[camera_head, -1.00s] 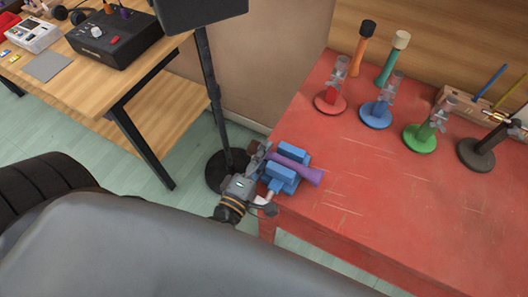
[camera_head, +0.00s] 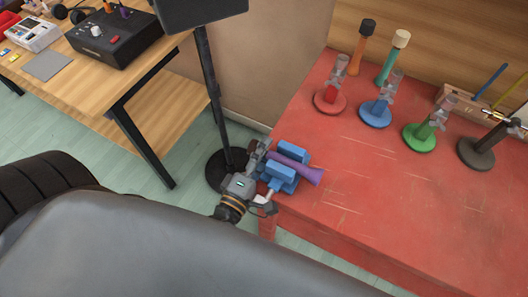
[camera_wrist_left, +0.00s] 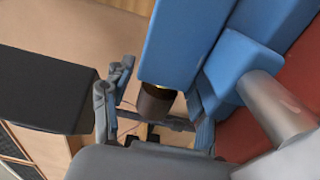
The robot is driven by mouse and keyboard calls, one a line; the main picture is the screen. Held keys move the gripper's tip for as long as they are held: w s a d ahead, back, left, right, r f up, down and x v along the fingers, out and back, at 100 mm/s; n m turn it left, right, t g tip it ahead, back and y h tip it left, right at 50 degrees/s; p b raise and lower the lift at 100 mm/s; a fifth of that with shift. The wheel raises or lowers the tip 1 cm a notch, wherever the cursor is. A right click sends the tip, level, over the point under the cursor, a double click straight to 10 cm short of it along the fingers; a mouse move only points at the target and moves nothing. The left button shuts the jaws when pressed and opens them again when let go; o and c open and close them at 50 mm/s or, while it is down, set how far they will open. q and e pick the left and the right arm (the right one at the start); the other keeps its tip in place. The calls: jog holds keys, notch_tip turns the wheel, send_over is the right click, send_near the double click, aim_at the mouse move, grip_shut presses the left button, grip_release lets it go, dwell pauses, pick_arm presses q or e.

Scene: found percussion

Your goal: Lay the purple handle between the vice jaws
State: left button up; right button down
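The purple handle (camera_head: 297,167) lies lengthwise between the two jaws of the blue vice (camera_head: 292,149), at the red table's near left corner. Its wider end sticks out to the right. My left gripper (camera_head: 260,153) is at the handle's other end, beside the vice. In the left wrist view its fingers (camera_wrist_left: 155,118) stand wide apart. A dark brown round end (camera_wrist_left: 156,102), seemingly the handle's, shows between them, with a clear gap on the left. The blue jaws (camera_wrist_left: 185,40) fill the upper middle there, with the grey screw (camera_wrist_left: 275,105) to the right. My right gripper is out of view.
The red table (camera_head: 390,210) is clear in the middle. Several coloured stands, such as the red one (camera_head: 331,101), and two mallets line its back. A black floor stand (camera_head: 214,90) rises left of the vice. A wooden table (camera_head: 140,75) with electronics stands at the left.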

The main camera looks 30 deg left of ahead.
pick_arm(q)
jog(key=shift+s+f, duration=0.15)
jog(key=shift+f, duration=0.1)
jog(key=shift+s, duration=0.35)
jog(key=s, duration=1.1)
jog(key=shift+r, duration=0.15)
jog(key=shift+a, duration=0.1)
